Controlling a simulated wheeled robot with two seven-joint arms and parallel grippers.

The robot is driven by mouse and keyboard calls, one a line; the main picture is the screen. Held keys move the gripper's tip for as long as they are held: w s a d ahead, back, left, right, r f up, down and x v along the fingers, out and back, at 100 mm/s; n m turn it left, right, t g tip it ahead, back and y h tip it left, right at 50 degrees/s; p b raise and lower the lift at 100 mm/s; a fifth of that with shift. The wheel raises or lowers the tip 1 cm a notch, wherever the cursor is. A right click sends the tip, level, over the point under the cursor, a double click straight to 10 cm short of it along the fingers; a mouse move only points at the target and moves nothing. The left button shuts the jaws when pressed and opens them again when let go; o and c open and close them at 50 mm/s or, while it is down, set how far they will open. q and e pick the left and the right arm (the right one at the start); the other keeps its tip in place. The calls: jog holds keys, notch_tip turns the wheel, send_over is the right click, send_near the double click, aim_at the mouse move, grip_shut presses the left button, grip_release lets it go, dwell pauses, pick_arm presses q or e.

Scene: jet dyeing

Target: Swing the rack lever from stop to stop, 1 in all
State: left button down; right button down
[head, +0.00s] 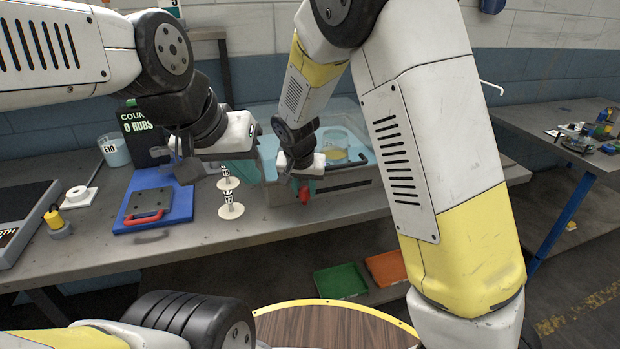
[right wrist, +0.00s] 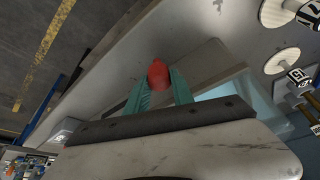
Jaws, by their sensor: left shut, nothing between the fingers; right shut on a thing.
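The red grip of the rack lever (head: 305,194) shows at the front of the clear-sided bath (head: 370,170) on the bench. My right gripper (head: 303,186) is shut on it from above. In the right wrist view the red grip (right wrist: 157,74) sits between the teal fingertips of my right gripper (right wrist: 158,86). The rest of the lever is largely hidden by my gripper. My left gripper (head: 262,168) is shut and empty, left of the bath, its fingers partly hidden. A dark counter board (head: 143,128) reads "COUNT" and "0 RUBS".
White discs on a post (head: 231,211) stand just left of the bath. A blue board with a red-handled plate (head: 155,203), a beaker marked E10 (head: 114,150) and a white roll (head: 78,195) are further left. Green (head: 341,281) and orange trays (head: 386,267) lie below the bench.

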jog(key=c, duration=1.4)
grip_release()
jog(key=shift+o, duration=0.2)
jog(key=v, duration=0.7)
jog(key=shift+r, duration=0.35)
jog(key=shift+s, duration=0.1)
